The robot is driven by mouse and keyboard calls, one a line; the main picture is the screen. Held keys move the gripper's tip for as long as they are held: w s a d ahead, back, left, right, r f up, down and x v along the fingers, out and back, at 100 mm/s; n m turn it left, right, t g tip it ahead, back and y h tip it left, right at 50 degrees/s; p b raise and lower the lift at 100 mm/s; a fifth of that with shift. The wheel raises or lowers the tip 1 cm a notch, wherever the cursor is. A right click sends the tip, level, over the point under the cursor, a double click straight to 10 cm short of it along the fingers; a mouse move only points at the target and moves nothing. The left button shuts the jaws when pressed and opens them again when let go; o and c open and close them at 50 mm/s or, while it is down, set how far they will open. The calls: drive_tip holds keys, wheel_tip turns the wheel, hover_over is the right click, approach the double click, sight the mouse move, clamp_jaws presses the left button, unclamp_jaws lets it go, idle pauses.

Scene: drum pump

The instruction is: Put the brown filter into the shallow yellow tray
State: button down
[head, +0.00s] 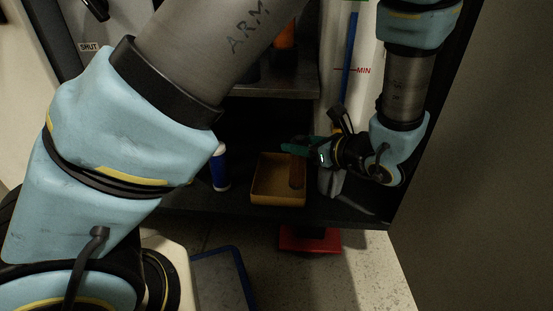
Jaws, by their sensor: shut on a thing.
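The shallow yellow tray (262,191) sits on the dark lower shelf, near the shelf's front edge. My gripper (295,149) reaches in from the right with its green fingers above the tray's right side. It is shut on the brown filter (297,175), which hangs upright below the fingers. The filter overlaps the tray's right part in the picture. I cannot tell whether its lower end touches the tray floor. The fingers cover the filter's top.
A blue and white bottle (220,168) stands on the shelf left of the tray. A higher shelf (275,90) carries an orange object (285,36). A red object (310,240) and a blue-edged item (225,277) are on the floor in front.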

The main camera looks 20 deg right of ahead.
drive_tip(key=f+b+x, duration=0.2)
drive_tip(key=b+x, duration=0.3)
drive_tip(key=x, duration=0.7)
drive_tip(key=shift+b, duration=0.35)
drive_tip(key=shift+s+f, duration=0.1)
drive_tip(key=shift+f, duration=0.05)
drive_tip(key=shift+c, duration=1.5)
unclamp_jaws()
